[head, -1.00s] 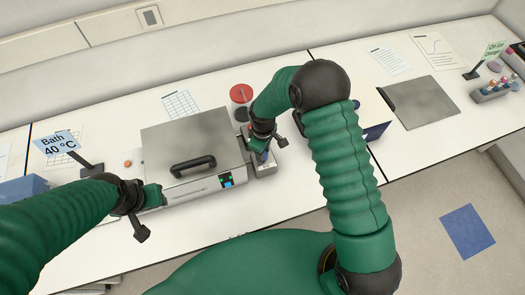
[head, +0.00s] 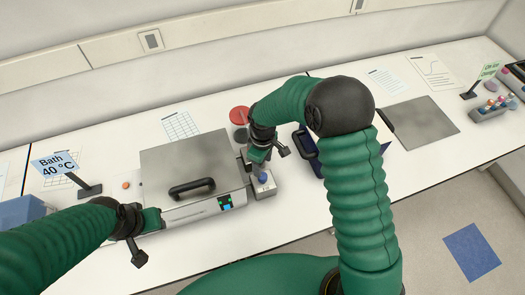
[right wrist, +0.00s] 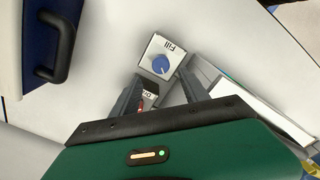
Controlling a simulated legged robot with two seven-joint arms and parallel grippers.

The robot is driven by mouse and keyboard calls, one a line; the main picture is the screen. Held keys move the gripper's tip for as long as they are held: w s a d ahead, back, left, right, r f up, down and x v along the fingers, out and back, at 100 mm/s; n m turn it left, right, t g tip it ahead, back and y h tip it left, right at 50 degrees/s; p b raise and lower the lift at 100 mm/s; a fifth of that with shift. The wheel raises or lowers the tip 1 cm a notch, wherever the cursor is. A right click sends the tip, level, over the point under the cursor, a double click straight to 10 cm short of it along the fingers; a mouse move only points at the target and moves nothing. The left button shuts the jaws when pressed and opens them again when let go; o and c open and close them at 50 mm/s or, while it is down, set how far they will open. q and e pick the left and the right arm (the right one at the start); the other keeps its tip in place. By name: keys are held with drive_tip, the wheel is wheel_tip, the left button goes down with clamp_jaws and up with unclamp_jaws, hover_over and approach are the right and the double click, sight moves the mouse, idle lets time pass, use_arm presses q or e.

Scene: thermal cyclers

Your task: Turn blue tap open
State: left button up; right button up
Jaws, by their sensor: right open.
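The blue tap (head: 263,178) is a small round knob on a pale block at the right side of the metal bath (head: 185,160). In the right wrist view the blue tap (right wrist: 162,64) sits on a face labelled "Fill", just beyond my fingertips. My right gripper (head: 260,160) is above and slightly behind the tap. Its two fingers (right wrist: 158,88) are apart, with nothing between them, and do not touch the knob. A second block with a red part (right wrist: 148,97) is partly hidden by a finger. My left gripper (head: 145,225) is by the bath's front left; its jaws are unclear.
A sign reading "Bath 40 °C" (head: 57,165) stands left of the bath. A red-lidded jar (head: 240,116) is behind my right gripper. A dark blue box with a handle (right wrist: 48,45) stands to the tap's right on the bench. A flat grey plate (head: 420,124) lies farther right.

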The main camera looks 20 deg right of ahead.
wheel_tip(320, 180, up, 10)
drive_tip(key=shift+f, duration=0.15)
idle(0.3)
